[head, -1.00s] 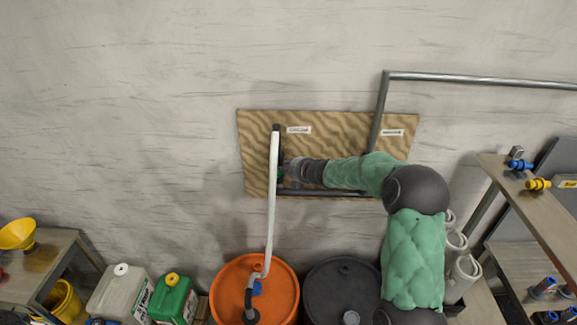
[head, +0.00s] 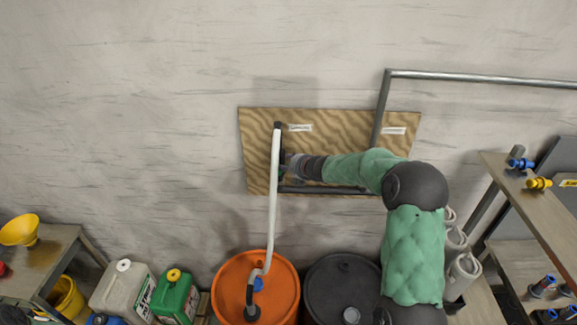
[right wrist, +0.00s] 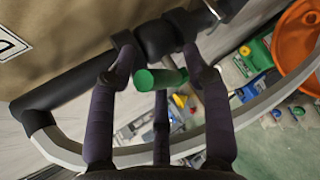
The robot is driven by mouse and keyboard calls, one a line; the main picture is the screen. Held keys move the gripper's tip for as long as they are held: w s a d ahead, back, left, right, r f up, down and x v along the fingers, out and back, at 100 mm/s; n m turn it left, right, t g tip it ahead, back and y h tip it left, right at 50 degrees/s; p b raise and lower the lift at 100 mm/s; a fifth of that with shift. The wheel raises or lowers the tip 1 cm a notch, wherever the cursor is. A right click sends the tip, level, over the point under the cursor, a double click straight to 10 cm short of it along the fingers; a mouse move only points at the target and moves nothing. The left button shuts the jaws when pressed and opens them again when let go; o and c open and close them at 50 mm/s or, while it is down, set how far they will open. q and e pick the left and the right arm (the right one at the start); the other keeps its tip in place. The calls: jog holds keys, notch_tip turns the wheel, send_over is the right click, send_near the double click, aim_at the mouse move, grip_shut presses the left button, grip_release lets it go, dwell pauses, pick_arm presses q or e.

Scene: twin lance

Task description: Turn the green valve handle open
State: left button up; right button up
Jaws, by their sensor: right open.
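The green valve handle (right wrist: 160,78) shows in the right wrist view as a short green bar below a dark pipe fitting (right wrist: 160,38). My right gripper (right wrist: 161,88) is open, with its dark fingers to the left, right and below the handle. I cannot tell whether any finger touches it. In the head view my right gripper (head: 291,166) is at the wooden board (head: 345,125) on the wall, just right of the white hose (head: 272,200). The gripper and wrist mostly hide the valve there. My left gripper is not in view.
The white hose runs down to an orange drum (head: 228,285); a black drum (head: 340,280) stands beside it. A grey pipe (head: 480,78) runs along the wall at the right. Shelves (head: 500,180) stand at the right, and jugs (head: 175,300) at the lower left.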

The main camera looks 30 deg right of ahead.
jog(key=shift+r, duration=0.1)
jog(key=v, duration=1.2)
